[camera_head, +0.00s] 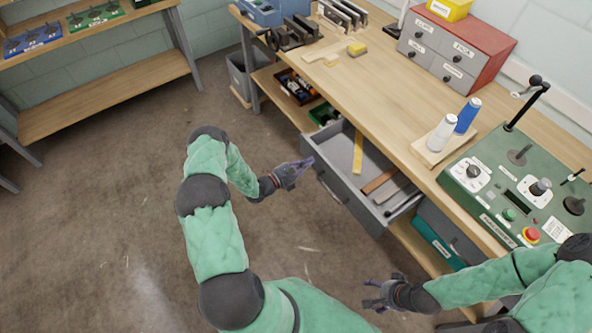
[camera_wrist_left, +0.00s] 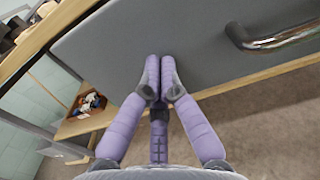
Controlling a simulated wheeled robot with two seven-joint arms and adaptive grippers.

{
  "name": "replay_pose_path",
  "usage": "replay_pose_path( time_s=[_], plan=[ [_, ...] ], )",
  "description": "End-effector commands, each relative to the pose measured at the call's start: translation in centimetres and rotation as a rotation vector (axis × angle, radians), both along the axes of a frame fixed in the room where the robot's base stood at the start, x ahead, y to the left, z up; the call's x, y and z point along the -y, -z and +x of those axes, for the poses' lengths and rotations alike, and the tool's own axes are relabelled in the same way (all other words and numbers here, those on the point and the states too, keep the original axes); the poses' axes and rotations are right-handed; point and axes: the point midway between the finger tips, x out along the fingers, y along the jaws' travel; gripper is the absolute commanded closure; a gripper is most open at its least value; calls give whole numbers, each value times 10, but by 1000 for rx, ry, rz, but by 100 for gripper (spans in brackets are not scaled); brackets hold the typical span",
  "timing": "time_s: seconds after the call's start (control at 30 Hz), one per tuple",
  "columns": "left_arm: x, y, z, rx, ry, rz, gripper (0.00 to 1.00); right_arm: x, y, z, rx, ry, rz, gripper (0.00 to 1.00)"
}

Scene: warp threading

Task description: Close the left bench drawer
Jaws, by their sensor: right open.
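The left bench drawer (camera_head: 340,192) is pulled out from under the wooden workbench, showing its inside. Its grey front panel (camera_wrist_left: 210,50) fills much of the left wrist view, with the metal bar handle (camera_wrist_left: 272,38) at upper right. My left gripper (camera_head: 306,163) is at the left end of the drawer front in the head view. Its purple fingertips (camera_wrist_left: 161,68) are together and empty, at the panel left of the handle; whether they touch it I cannot tell. My right gripper (camera_head: 372,295) is open and empty, below the drawer in the head view.
The drawer holds a yellow strip (camera_head: 358,153), a brown strip (camera_head: 379,181) and other flat pieces. A second drawer unit (camera_head: 452,232) is right of it. A green control panel (camera_head: 510,205) and two spools (camera_head: 455,125) are on the bench. The floor (camera_head: 110,220) at left is clear.

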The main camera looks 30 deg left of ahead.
Motion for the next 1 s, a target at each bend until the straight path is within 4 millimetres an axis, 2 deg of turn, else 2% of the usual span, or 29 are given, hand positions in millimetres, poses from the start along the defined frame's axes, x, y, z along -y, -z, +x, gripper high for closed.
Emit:
replay_pose_path(
  time_s=[0.1, 0.5, 0.7, 1.0],
  plan=[
    [16, 2, 33, 5, 6, 2, 100, 0, 12, 0, 0, 0, 0, 28],
    [55, 3, 130, 5, 3, 2, 100, 0, 49, 0, 0, 0, 0, 28],
    [68, 2, 163, 4, 2, 1, 100, 0, 65, 0, 0, 0, 0, 28],
    [77, 1, 186, 0, 0, 0, 100, 0, 74, 0, 0, 0, 0, 28]
  ],
)
